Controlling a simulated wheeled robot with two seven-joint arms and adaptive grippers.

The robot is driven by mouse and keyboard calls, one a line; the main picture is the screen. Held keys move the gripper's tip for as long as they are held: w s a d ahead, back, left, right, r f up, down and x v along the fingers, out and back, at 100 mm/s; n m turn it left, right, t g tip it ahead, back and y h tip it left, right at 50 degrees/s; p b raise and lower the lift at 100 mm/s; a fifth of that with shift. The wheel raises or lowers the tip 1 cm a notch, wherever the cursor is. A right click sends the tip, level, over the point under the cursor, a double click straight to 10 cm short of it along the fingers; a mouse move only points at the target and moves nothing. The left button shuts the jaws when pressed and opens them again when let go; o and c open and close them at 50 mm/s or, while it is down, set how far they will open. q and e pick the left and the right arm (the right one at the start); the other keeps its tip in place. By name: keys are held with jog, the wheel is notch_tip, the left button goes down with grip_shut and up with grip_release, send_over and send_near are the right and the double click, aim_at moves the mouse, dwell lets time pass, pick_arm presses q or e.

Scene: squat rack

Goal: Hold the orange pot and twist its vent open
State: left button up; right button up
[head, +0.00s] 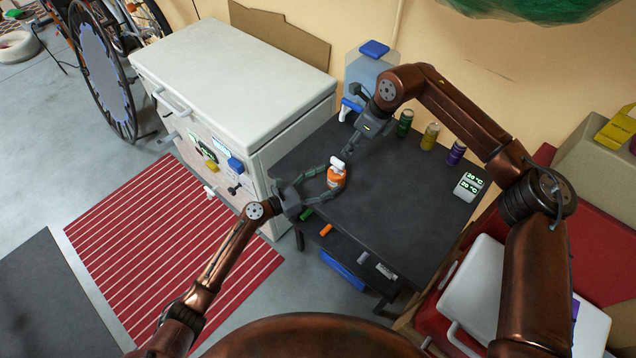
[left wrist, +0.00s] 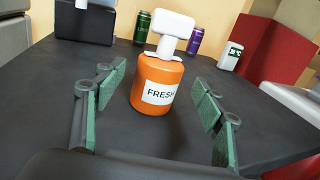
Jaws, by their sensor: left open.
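The orange pot (head: 337,178) stands upright on the dark table, with a white T-shaped vent (head: 338,163) on top. In the left wrist view the pot (left wrist: 157,88) carries a white label reading FRESH, and the vent (left wrist: 172,30) has a wide crossbar. My left gripper (head: 329,184) is open, its fingers on either side of the pot. In the left wrist view gaps show between the pot and both green pads. My right gripper (head: 348,151) is beside and above the vent, apparently empty; its jaw opening is too small to judge.
Green, yellow and purple cans (head: 430,136) stand along the table's back edge. A display block (head: 468,186) sits at the right. A blue-capped jug (head: 371,68) is behind my right gripper, and a white cabinet (head: 235,75) is at the left. The dark table (head: 400,215) is clear right of the pot.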

aim_at(336, 174)
pick_arm(q)
jog(key=shift+x, duration=2.15)
grip_shut()
dwell(0.5)
dwell(1.2)
